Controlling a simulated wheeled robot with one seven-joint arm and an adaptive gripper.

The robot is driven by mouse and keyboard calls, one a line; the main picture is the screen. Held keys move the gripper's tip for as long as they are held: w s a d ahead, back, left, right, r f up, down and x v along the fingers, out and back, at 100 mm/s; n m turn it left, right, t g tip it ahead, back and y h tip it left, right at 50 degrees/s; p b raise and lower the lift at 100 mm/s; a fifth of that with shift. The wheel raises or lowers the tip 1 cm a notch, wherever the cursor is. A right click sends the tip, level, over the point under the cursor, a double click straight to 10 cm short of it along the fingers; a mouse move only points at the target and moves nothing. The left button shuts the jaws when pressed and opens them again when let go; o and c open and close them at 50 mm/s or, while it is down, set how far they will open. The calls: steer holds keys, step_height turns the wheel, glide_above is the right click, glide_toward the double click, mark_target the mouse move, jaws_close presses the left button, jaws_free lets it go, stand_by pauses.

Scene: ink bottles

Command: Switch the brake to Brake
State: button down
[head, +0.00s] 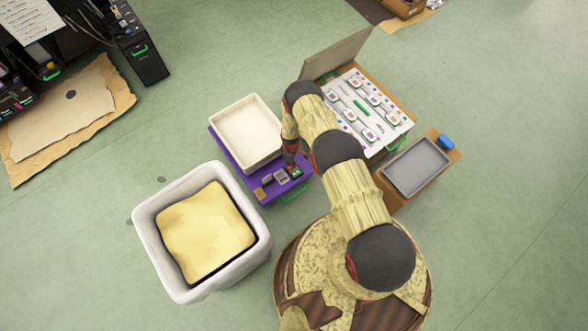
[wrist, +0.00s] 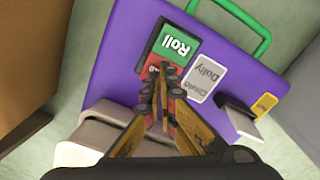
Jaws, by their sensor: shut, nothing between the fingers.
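The brake switch shows in the wrist view as a dark-framed plate with a green "Roll" label (wrist: 178,45) and a red part (wrist: 151,71) below it, mostly hidden by my fingers. It sits on the purple cart (wrist: 125,50). My gripper (wrist: 168,72) is shut and empty, its fingertips over the red part at the lower edge of the green label. I cannot tell whether they touch it. In the head view my gripper (head: 291,163) is low over the front of the purple cart (head: 226,148), close to the switch (head: 296,173).
A green handle (wrist: 262,30) is on the cart's edge. A cream tray (head: 247,105) stands on the cart. A white bin (head: 157,251) and a white panel (head: 398,126) flank it.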

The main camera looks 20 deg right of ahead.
steer(key=shift+f, duration=0.25)
steer(key=shift+r, duration=0.1)
steer(key=shift+r+p, duration=1.9)
steer(key=shift+r, duration=1.5)
